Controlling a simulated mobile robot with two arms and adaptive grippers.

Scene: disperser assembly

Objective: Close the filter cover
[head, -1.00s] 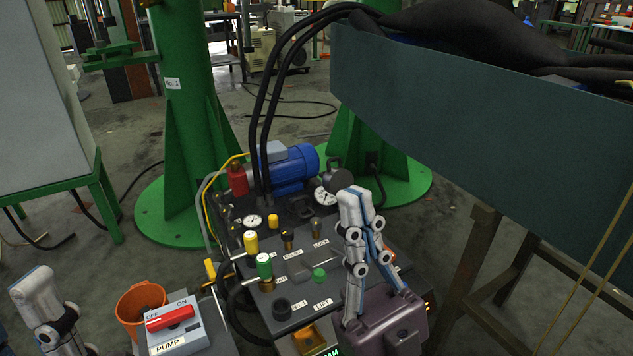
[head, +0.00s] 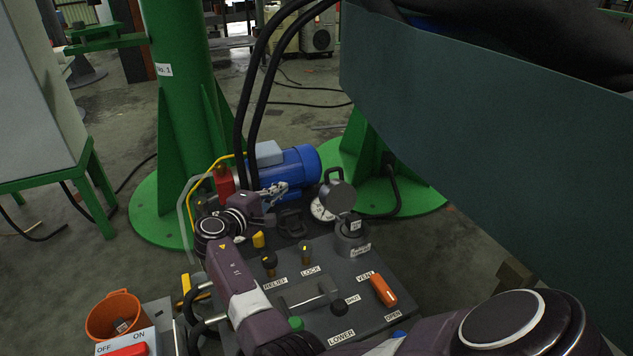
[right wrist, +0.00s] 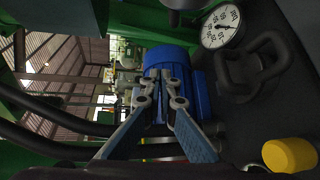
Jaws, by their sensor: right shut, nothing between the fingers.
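The filter cover (head: 340,197) is a dark grey round lid with a loop handle. In the head view it stands tilted up behind the short grey filter housing (head: 352,238), whose top shows uncovered. My right gripper (head: 284,187) is left of the cover, in front of the blue motor, apart from the cover. In the right wrist view its fingers (right wrist: 166,74) are together and empty, in front of the motor. My left gripper is out of view.
A pressure gauge (right wrist: 220,25), a black bracket (right wrist: 254,67) and a yellow knob (right wrist: 290,155) are near my right gripper. The blue motor (head: 290,170) is behind it, with black hoses (head: 262,110) rising beside. An orange lever (head: 383,291) stands on the panel. A large grey-green tank (head: 480,140) bounds the right.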

